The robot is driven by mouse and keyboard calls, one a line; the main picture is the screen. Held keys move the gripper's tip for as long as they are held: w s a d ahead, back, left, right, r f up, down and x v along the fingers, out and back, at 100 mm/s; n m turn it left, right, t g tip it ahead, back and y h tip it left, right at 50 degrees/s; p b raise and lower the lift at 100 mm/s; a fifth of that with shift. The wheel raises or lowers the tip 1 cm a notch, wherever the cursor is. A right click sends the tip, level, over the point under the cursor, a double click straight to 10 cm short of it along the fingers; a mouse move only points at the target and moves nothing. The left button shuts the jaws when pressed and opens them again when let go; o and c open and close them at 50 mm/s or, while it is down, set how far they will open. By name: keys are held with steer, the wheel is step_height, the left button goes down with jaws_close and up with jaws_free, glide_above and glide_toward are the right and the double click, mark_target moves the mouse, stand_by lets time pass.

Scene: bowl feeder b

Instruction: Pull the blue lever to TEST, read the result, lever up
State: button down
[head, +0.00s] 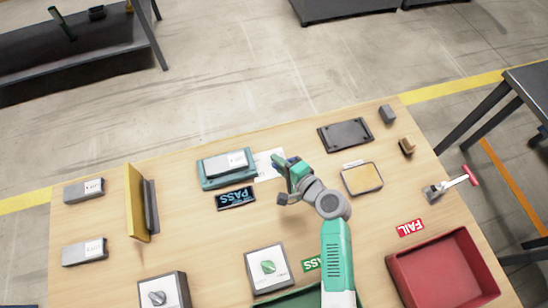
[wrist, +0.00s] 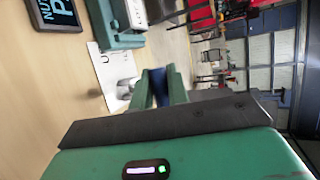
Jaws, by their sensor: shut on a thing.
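My gripper (head: 284,168) is over the middle of the bench, at the right end of the teal test fixture (head: 207,184). In the wrist view its two green fingers (wrist: 158,90) are shut on the blue lever (wrist: 155,77); only part of the lever shows between them. I cannot tell the lever's angle, and its base is mostly hidden. A grey block with a white label (head: 238,160) sits on the fixture. The dark display (head: 235,198) in front of the fixture reads PASS in blue letters; the wrist view cuts it off (wrist: 55,12).
A white printed sheet (head: 266,166) lies beside the fixture. A yellow upright panel (head: 136,203) stands left. A red bin (head: 445,272) with a FAIL label (head: 411,227) is front right. A dark plate (head: 346,135) lies behind.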

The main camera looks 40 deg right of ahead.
steer(key=shift+s+a+f, duration=0.15)
steer(key=shift+s+f, duration=0.05)
steer(key=shift+f, duration=0.05)
stand_by(0.3)
steer(key=c, duration=1.3)
jaws_free()
steer(key=shift+c, duration=0.2)
